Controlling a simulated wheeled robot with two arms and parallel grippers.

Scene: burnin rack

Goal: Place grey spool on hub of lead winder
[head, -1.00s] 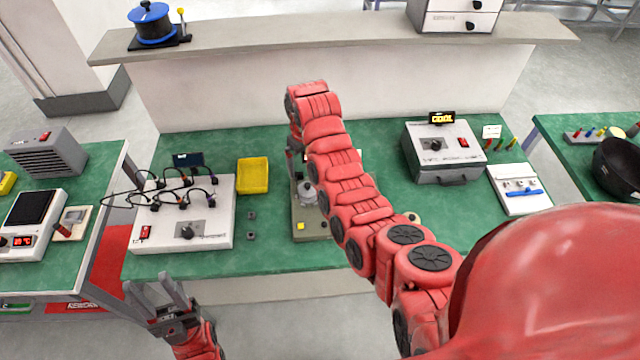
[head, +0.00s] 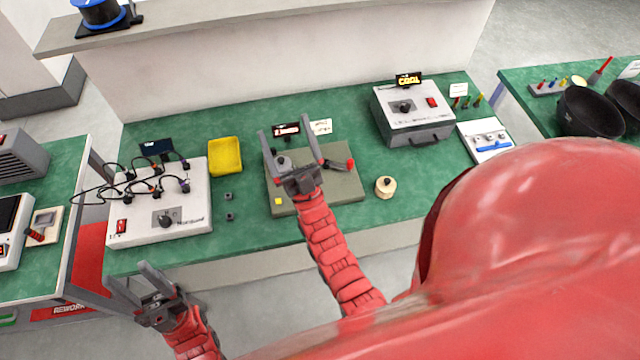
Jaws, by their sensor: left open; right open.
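The lead winder (head: 342,187) is an olive plate on the green bench, with a crank ending in a red knob (head: 350,163). A small grey round part (head: 284,162) shows at its back left; I cannot tell whether it is the grey spool or the hub. My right gripper (head: 285,134) is open over the winder, its fingers pointing away from me and the round part appearing between them. My palm hides part of the plate. My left gripper (head: 128,272) is open and empty in front of the bench's left front edge.
A yellow tray (head: 225,157) and a white box with black leads (head: 180,222) stand left of the winder. A cream knobbed object (head: 385,187) stands to its right, with a grey-white unit (head: 413,112) behind. A blue spool (head: 98,12) is on the back shelf.

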